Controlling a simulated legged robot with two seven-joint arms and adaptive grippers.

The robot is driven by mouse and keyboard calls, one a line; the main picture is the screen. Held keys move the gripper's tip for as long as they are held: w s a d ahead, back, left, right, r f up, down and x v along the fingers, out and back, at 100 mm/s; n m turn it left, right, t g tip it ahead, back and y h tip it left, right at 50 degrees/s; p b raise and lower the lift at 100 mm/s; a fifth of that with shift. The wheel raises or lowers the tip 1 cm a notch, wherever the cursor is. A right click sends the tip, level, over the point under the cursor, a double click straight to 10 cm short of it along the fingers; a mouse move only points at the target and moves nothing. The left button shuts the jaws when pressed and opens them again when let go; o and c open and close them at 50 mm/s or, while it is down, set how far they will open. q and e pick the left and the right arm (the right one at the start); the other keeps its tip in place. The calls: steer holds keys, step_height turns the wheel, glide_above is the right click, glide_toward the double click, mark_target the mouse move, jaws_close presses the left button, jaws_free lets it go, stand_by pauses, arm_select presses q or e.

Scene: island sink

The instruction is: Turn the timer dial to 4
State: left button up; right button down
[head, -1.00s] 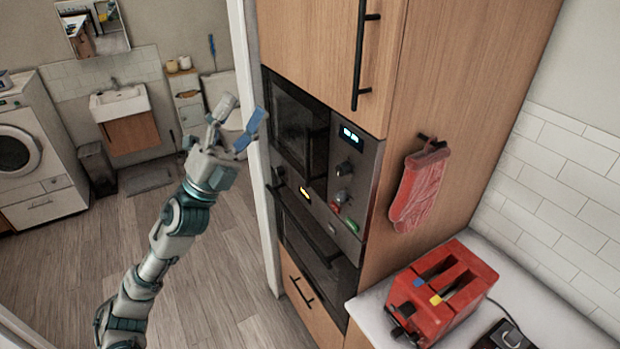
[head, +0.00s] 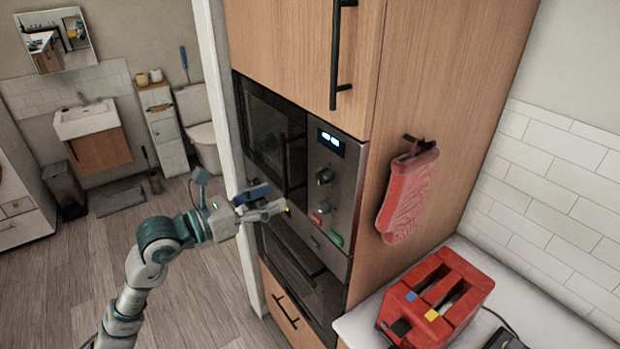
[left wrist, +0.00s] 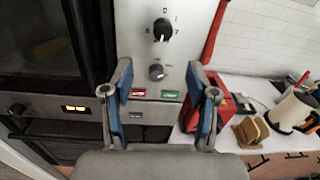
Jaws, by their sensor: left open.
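The microwave panel has an upper dark dial (head: 325,176) with small numbers around it. It also shows in the left wrist view (left wrist: 162,30), near the top; its exact setting is too small to read. A second, plain knob (left wrist: 156,72) sits below it, above a red button (left wrist: 139,93) and a green button (left wrist: 171,95). My left gripper (head: 270,200) is in front of the oven, left of and below the dial. In the left wrist view its blue-padded fingers (left wrist: 160,105) are spread apart and empty, with the plain knob between and beyond them. My right gripper is not in view.
The microwave door (head: 268,135) and its handle are left of the panel. A red oven mitt (head: 408,195) hangs on the cabinet side. A red toaster (head: 436,298) stands on the counter at the lower right.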

mark_target(319, 180)
arm_select(q)
steer(key=x, duration=0.3)
steer(key=p+x, duration=0.1)
steer(key=x, duration=0.6)
steer(key=shift+d+p, duration=0.4)
steer(key=shift+d, duration=0.1)
steer(key=shift+w+d, duration=0.15)
steer(key=shift+a, duration=0.2)
